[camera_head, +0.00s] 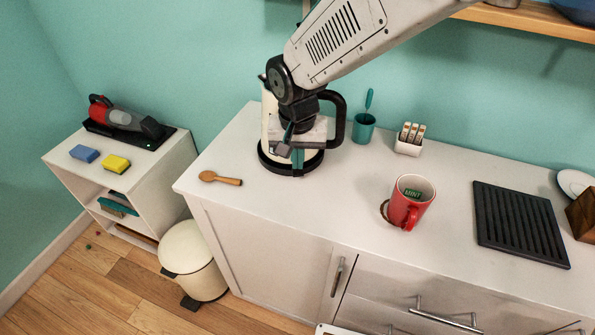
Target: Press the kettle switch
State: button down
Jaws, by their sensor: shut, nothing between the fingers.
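A cream kettle (269,112) with a black handle (340,120) stands upright on its black base (290,169) near the left end of the white counter. My arm comes down from the upper right and covers most of the kettle's front. My gripper (297,157) is shut and empty, pointing down in front of the kettle's lower part. Whether it touches the kettle cannot be told. The kettle switch is hidden behind my gripper and wrist or too small to make out.
A wooden spoon (220,178) lies left of the kettle. A teal cup (364,128), a white holder with packets (409,140), a red mug (411,204) and a black rack (519,222) stand to the right. The counter's front edge between spoon and mug is clear.

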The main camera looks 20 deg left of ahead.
aim_at(298, 174)
jog(key=shift+w+f, duration=0.1)
jog(key=shift+f, duration=0.7)
jog(key=shift+f, duration=0.75)
jog(key=shift+s+d+r, duration=0.2)
jog(key=shift+s+r, duration=0.1)
jog(key=shift+s, duration=0.45)
jog(key=shift+s+d+r, duration=0.15)
jog(key=shift+s+r, duration=0.15)
jog(key=shift+s, duration=0.45)
notch_tip(298, 174, up, 8)
jog(key=shift+s+f, duration=0.15)
jog(key=shift+s, duration=0.2)
jog(key=shift+d, duration=0.1)
